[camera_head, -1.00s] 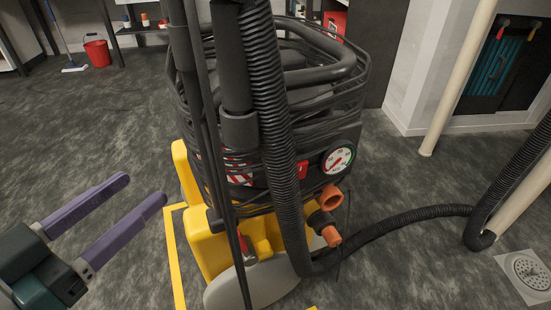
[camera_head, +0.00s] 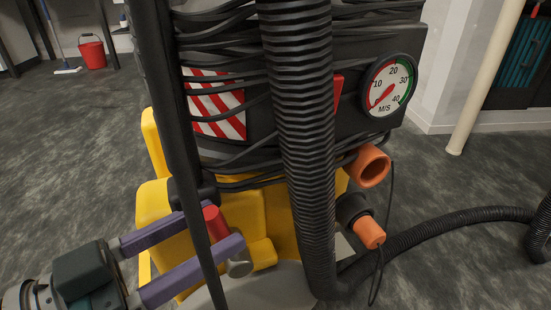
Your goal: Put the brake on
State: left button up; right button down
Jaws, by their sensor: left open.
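The extraction machine, with its dark drum (camera_head: 350,60) and yellow base (camera_head: 265,215), fills the middle of the head view. My left gripper (camera_head: 222,232) comes in from the left, with two purple fingers open. The red part (camera_head: 214,222) shows between the fingertips; I cannot tell whether they touch it. A thin black upright tube (camera_head: 190,150) crosses in front of the fingers and hides part of them. My right gripper is not in view.
A thick ribbed hose (camera_head: 298,120) hangs down the machine's front and another runs right along the floor. An orange port (camera_head: 370,166) and an orange plug (camera_head: 370,233) stick out at right. A dial (camera_head: 388,86) faces me. Grey floor is clear at left.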

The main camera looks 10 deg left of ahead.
pick_arm(q)
jog(key=b+x, duration=0.1)
jog(key=x, duration=0.3)
jog(key=shift+w+d, duration=0.15)
jog(key=shift+w, duration=0.2)
grip_shut()
dwell(1.1)
